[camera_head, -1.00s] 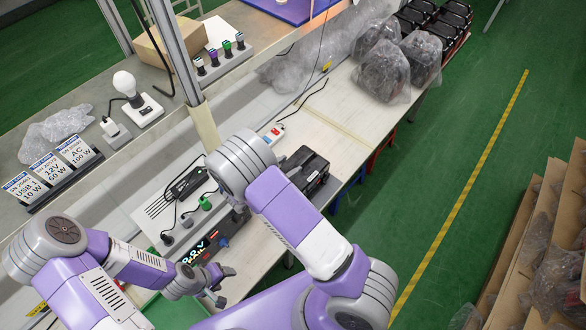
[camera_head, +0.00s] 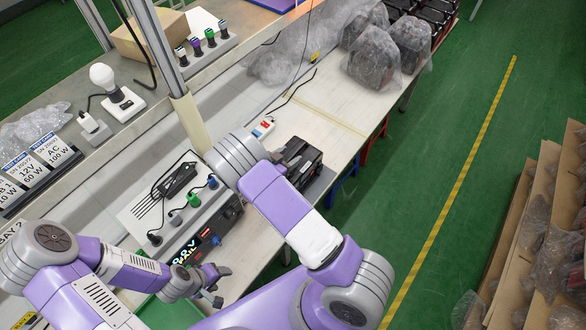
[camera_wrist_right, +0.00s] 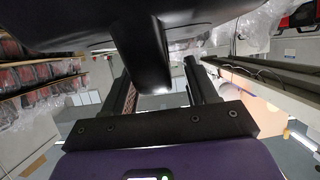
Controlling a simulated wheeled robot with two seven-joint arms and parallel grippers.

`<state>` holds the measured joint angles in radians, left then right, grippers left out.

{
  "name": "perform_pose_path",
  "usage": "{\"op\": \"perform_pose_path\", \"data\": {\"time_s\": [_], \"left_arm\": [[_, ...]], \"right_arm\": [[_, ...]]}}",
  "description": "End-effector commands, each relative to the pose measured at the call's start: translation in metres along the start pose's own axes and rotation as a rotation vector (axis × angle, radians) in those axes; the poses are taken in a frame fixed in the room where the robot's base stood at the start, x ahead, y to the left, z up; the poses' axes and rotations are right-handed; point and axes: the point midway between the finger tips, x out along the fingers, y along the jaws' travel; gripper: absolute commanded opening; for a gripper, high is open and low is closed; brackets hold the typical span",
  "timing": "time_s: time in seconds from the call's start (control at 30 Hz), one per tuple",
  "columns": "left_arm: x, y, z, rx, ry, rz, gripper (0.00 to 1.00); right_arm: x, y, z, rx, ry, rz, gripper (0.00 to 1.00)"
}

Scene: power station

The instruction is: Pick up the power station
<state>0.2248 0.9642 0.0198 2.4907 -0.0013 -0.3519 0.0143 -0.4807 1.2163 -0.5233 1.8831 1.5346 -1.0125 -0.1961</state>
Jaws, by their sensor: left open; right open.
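The power station (camera_head: 303,163), a black box, stands on the white workbench near its front edge in the head view. My right wrist is just left of it and partly covers its left side. In the right wrist view a large black body, seemingly the power station (camera_wrist_right: 240,12), fills the top. A black part like its handle (camera_wrist_right: 150,62) hangs between the parted fingers of my right gripper (camera_wrist_right: 160,75). Whether they touch it cannot be told. My left gripper (camera_head: 218,284) is open and empty, low over the bench by the test panel, apart from the power station.
A test unit with a lit display (camera_head: 207,235) and cabled plugs stands left of the power station. A socket strip (camera_head: 263,128) lies behind it. Bagged units (camera_head: 372,62) stand farther along the bench. Cardboard boxes (camera_head: 520,235) line the right; the green floor between is clear.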

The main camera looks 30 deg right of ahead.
Motion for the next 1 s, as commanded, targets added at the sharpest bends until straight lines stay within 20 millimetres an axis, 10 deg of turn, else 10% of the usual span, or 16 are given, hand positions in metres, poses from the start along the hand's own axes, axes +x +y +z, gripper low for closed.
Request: {"op": "perform_pose_path", "data": {"time_s": [0.3,0.67,1.0], "left_arm": [[-0.0006,0.0002,0.0000,0.000,0.000,0.000,0.59],[-0.0005,0.0002,0.0001,0.000,0.000,0.000,0.59],[-0.0005,0.0002,0.0001,0.000,0.000,0.000,0.59]], "right_arm": [[0.0122,0.0001,0.0002,0.001,-0.001,0.000,0.57],[0.0120,0.0003,0.0000,0.001,-0.001,0.000,0.02],[0.0120,0.0003,-0.0001,0.001,0.000,0.000,0.00]]}}
